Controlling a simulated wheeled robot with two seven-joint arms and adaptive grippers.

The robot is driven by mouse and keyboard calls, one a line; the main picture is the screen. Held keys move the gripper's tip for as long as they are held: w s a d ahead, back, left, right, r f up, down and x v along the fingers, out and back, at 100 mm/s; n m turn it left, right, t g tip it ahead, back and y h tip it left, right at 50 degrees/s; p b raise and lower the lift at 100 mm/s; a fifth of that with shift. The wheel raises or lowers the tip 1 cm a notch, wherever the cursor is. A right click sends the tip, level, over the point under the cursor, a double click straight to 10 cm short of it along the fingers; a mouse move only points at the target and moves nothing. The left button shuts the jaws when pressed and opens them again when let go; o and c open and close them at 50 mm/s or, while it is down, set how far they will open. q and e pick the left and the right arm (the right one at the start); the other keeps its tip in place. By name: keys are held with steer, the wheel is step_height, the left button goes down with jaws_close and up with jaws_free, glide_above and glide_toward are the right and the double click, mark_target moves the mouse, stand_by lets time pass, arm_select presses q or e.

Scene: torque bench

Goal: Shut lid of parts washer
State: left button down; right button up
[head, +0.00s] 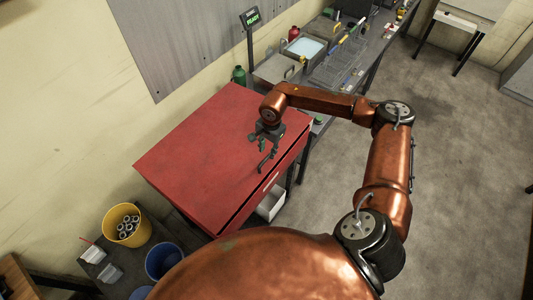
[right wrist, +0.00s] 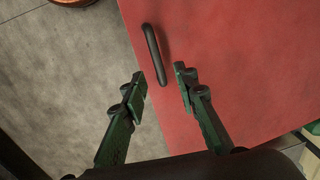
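The parts washer's red lid (head: 215,140) lies low and close to level over the red body, with a dark line between lid and body along the front edge. It fills much of the right wrist view (right wrist: 240,70). A black bar handle (right wrist: 154,52) stands near the lid's edge; it also shows in the head view (head: 267,161). My right gripper (head: 263,143) is over the lid by the handle. In the right wrist view its green fingers (right wrist: 158,76) are apart, with the handle showing between and beyond their tips. Contact cannot be told. My left gripper is out of view.
A yellow bucket (head: 122,226) with cylinders and a blue bucket (head: 163,261) stand left of the washer. A bench (head: 345,75) with trays and tools runs along the wall behind. A white bin (head: 271,204) is below the washer's front. Floor to the right is clear.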

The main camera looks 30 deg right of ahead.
mark_target(266, 158)
steer(key=shift+w+a+f+p, duration=0.15)
steer(key=shift+f+p, duration=0.15)
steer(key=shift+f, duration=1.45)
steer(key=shift+c, duration=0.5)
jaws_close()
steer(key=shift+o, duration=0.5)
jaws_free()
step_height(266, 158, up, 12)
steer(key=s, duration=0.1)
steer(key=shift+d, duration=0.25)
